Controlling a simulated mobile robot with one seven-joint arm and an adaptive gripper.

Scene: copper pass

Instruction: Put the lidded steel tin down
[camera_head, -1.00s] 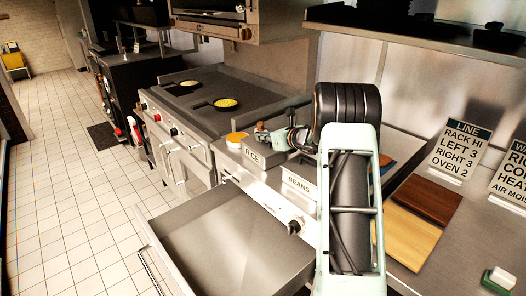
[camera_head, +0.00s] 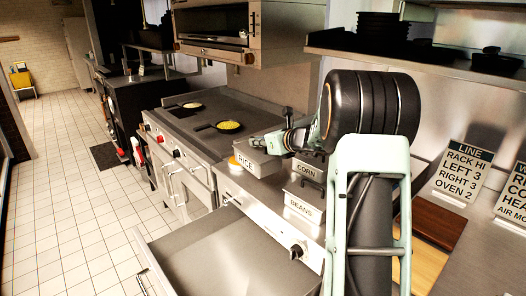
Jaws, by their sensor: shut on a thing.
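The lidded steel tin, labelled RICE (camera_head: 247,163), is at the left end of the row of tins on the steel counter beside the griddle. My gripper (camera_head: 267,143) is at its top, shut on it. The exact grip is small and partly hidden by my wrist. The tin appears a little above the counter, but any gap under it is not clear. Two other steel tins, labelled CORN (camera_head: 308,171) and BEANS (camera_head: 301,208), sit to its right and nearer.
An orange-topped round thing (camera_head: 233,163) is close beside the RICE tin. A bare steel surface (camera_head: 215,250) lies in front. Cutting boards (camera_head: 437,222) lie at right, under a loaded shelf (camera_head: 440,62).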

